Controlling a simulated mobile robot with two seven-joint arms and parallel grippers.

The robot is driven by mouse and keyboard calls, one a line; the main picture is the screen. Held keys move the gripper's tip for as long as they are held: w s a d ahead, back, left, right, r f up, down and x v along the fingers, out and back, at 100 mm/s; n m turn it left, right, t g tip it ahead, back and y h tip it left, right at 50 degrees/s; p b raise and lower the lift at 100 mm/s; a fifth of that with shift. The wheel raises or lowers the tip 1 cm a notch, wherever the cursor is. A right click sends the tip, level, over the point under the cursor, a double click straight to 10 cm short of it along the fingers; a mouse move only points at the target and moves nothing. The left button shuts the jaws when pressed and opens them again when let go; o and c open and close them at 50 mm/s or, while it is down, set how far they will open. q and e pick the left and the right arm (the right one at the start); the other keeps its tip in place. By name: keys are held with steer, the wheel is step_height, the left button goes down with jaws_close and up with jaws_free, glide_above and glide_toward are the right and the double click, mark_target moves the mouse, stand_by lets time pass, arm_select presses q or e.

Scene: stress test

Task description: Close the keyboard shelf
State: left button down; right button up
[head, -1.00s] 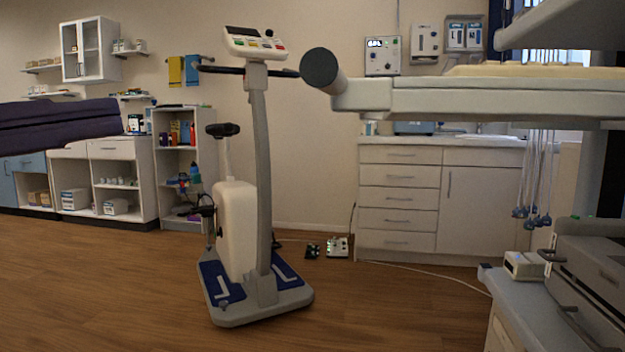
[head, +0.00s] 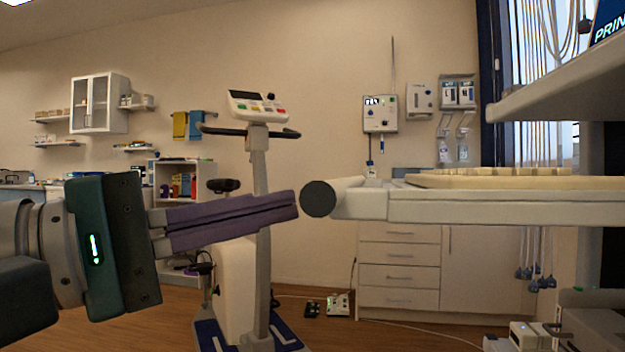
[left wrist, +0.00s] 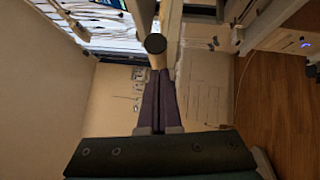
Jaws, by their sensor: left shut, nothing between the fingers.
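The keyboard shelf (head: 480,207) is a white slab with a dark round end cap (head: 318,199) on a handle at its left end. It juts out to the left from the cart at the right of the head view. A beige keyboard (head: 510,181) lies on top. My left gripper (head: 297,205) is shut and empty, its purple fingers level and pointing right. Its tips are right beside the end cap; I cannot tell whether they touch. In the left wrist view, the fingers (left wrist: 160,100) point up toward the same cap (left wrist: 155,43). My right gripper is not visible.
A grey upper shelf (head: 560,85) hangs above the keyboard. An exercise bike (head: 232,285) stands behind my left gripper. White drawers (head: 400,265) stand against the back wall. A printer-like grey unit (head: 600,318) sits low at the right.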

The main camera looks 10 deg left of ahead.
arm_select(q)
steer(key=shift+d, duration=0.25)
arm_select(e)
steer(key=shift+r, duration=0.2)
